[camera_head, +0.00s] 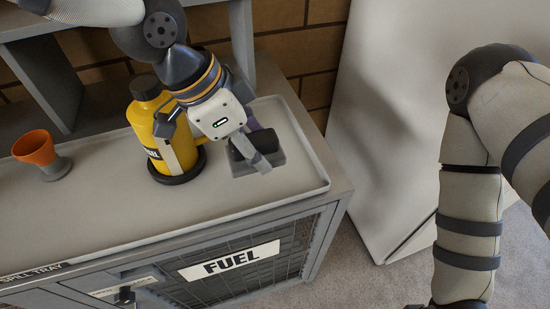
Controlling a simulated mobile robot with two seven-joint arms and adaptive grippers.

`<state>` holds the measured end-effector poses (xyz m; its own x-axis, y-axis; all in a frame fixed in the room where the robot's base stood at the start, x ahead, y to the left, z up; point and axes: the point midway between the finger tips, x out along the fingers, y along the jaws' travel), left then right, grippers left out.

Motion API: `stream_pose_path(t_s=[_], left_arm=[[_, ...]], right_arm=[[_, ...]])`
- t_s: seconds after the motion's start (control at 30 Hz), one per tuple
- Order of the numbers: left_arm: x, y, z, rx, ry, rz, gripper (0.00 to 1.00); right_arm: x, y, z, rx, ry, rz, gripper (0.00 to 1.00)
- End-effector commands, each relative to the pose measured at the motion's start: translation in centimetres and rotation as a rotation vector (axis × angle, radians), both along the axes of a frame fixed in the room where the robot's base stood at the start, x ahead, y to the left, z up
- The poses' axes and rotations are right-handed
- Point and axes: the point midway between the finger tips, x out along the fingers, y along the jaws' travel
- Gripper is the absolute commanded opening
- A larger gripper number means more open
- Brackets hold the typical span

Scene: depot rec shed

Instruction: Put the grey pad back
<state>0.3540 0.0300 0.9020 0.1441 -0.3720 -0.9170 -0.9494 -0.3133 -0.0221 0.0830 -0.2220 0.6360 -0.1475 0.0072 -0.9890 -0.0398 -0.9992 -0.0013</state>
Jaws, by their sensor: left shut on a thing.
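My left gripper (238,146) is low over the right end of the grey tray top. It is shut on a dark grey block, which I take for the grey pad (241,150). The gripper's white palm and fingers hide much of it. Just below and beside it is a darker grey square patch (276,161) on the tray. I cannot tell if the pad touches this patch. My right arm hangs at the right side, and its gripper is out of the picture.
A yellow bottle (150,122) stands in a black ring (180,179), close left of my gripper. The tray (120,225) has a raised rim and a clear front. A tall pale panel (385,120) stands at right.

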Motion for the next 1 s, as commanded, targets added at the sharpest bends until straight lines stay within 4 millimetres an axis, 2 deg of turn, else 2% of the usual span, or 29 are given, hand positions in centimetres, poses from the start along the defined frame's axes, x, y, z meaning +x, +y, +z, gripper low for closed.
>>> stream_pose_path(t_s=[0.03,0.1,0.2,0.37,0.53,0.9,0.93,1.0], left_arm=[[1.1,-0.7,-2.4,0.001,0.028,0.000,0.23],[2.2,-1.4,-4.2,0.002,0.026,-0.002,0.23],[3.4,-2.1,-5.6,0.001,0.022,-0.001,0.23],[4.4,-2.6,-6.5,0.001,0.014,-0.001,0.23],[4.7,-2.9,-9.5,0.002,0.015,-0.001,0.23],[4.8,-2.8,-10.1,0.001,0.009,-0.001,0.23],[4.8,-2.8,-10.2,0.001,0.009,-0.001,0.52],[4.8,-2.8,-10.1,0.001,0.009,-0.001,0.68]], right_arm=[[-1.2,0.0,-1.1,0.000,0.045,0.000,1.00],[-1.8,0.0,-1.6,-0.001,0.065,0.000,1.00],[-2.2,0.0,-2.1,0.000,0.081,0.000,1.00],[-2.5,0.0,-2.3,-0.001,0.090,0.000,1.00],[-2.9,0.0,-2.7,0.000,0.104,0.000,1.00],[-2.8,0.0,-2.7,0.000,0.103,0.000,1.00],[-2.9,0.0,-2.7,0.000,0.103,0.000,1.00],[-2.8,0.0,-2.7,0.000,0.103,0.000,1.00]])
